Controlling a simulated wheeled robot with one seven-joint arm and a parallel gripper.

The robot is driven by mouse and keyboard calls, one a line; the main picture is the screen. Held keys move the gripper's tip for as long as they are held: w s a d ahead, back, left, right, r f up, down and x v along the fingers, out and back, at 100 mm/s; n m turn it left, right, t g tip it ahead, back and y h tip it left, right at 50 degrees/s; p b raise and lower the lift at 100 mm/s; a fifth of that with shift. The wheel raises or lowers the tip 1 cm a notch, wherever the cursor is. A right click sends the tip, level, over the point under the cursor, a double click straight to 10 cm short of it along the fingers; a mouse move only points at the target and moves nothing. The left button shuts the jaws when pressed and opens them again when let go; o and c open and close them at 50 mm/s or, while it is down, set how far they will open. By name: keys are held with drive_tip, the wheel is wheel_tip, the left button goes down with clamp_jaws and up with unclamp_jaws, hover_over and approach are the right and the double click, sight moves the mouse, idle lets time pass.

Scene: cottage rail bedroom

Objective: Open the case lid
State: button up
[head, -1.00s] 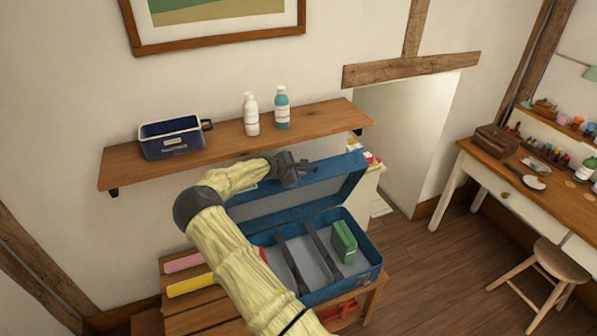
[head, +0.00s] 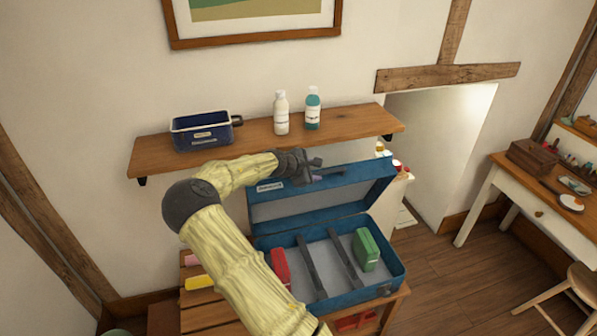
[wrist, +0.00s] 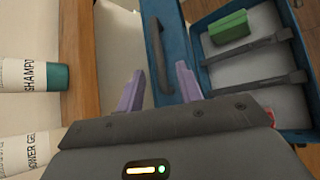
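The blue case (head: 350,299) sits on a slatted wooden stand. Its lid (head: 378,190) is raised and stands tilted back, with the grey inside showing. My gripper (head: 318,172) is at the lid's top side, close to the dark handle (wrist: 156,50). In the wrist view the two purple fingers of my gripper (wrist: 157,75) are apart, with the handle seen between and beyond them. I cannot tell whether they touch it. A green block (head: 365,250) and a red block (head: 280,266) lie in the case, separated by dark dividers.
A wall shelf (head: 155,158) just behind the lid holds a blue bin (head: 201,132), a white bottle (head: 281,113) and a teal bottle (head: 313,108). A desk (head: 510,197) and stool (head: 565,287) stand at right. Floor between is clear.

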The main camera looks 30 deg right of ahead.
drive_tip(key=b+v, duration=0.1)
drive_tip(key=v, duration=0.8)
drive_tip(key=shift+s+d+f, duration=0.1)
drive_tip(key=shift+d, duration=0.05)
drive_tip(key=s+a+f+m+g+y, duration=0.25)
drive_tip(key=s+f+m+y, duration=0.35)
drive_tip(key=s, duration=0.5)
drive_tip(key=s+a+r+m+y, duration=0.2)
drive_tip(key=s+a+m, duration=0.1)
drive_tip(key=s+a, duration=0.5)
drive_tip(key=s+a+r+m+t+y, duration=0.1)
drive_tip(key=s+a+m, duration=0.3)
drive_tip(key=s+a, duration=0.4)
drive_tip(key=shift+s+a+r+y, duration=0.25)
drive_tip(key=shift+s+r+y, duration=0.15)
drive_tip(key=shift+s+y, duration=0.3)
drive_tip(key=shift+t, duration=0.25)
